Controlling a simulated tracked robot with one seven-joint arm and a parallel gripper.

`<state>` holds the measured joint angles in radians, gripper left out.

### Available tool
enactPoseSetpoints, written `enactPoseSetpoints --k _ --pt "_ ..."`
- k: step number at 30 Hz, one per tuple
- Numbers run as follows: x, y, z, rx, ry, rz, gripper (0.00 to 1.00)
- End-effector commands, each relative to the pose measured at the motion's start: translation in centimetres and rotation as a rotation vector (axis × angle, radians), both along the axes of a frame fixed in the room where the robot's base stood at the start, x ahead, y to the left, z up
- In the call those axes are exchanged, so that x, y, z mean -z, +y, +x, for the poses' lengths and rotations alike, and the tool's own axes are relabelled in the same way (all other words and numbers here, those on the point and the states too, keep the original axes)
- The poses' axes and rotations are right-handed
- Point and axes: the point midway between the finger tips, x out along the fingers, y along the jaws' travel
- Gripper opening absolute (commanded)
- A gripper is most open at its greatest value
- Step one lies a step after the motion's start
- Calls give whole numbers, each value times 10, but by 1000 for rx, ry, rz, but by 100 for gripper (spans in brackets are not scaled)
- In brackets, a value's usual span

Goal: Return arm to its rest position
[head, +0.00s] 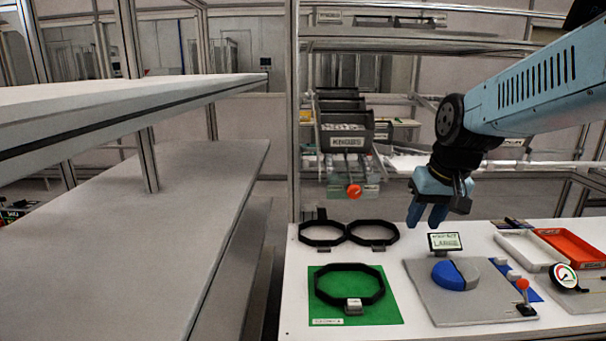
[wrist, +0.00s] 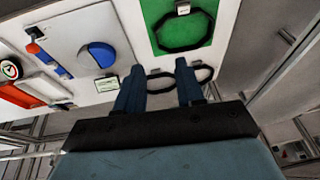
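My blue arm reaches in from the right in the head view. My gripper (head: 428,214) hangs in the air above the back of the white workbench (head: 410,322), fingers pointing down. In the wrist view my gripper (wrist: 158,88) shows two blue fingers apart, with nothing held between them. A black ring (head: 349,288) lies on the green mat (head: 391,316), and two more black rings (head: 322,234) lie behind it. The ring on the mat also shows in the wrist view (wrist: 184,47). My gripper is apart from all of them.
A grey plate with a blue and grey disc (head: 455,275) and a small sign (head: 445,242) sits below my gripper. White (head: 528,252) and orange (head: 574,248) trays and a dial gauge (head: 565,277) are to the right. A bin rack (head: 345,139) stands behind. Grey shelves (head: 130,240) fill the left.

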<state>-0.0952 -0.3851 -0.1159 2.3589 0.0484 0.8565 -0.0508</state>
Motion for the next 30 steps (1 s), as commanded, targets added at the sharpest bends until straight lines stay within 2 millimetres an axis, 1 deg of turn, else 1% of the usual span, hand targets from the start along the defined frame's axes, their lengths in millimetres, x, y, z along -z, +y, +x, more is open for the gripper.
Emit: enactPoseSetpoints --k 1,3,9,12,15,18,21,30 --pt "-6 -1 -11 2 -22 -3 38" --pt "-12 0 -26 2 -46 -10 38" --pt "-24 0 -67 11 -113 -34 38" --pt "-27 1 -84 15 -141 -48 38" --pt "-28 1 -97 19 -163 -60 38" --pt "-29 3 -105 22 -176 -68 38" --pt "-28 3 -108 24 -180 -71 38" --pt "-28 3 -108 24 -181 -71 38"
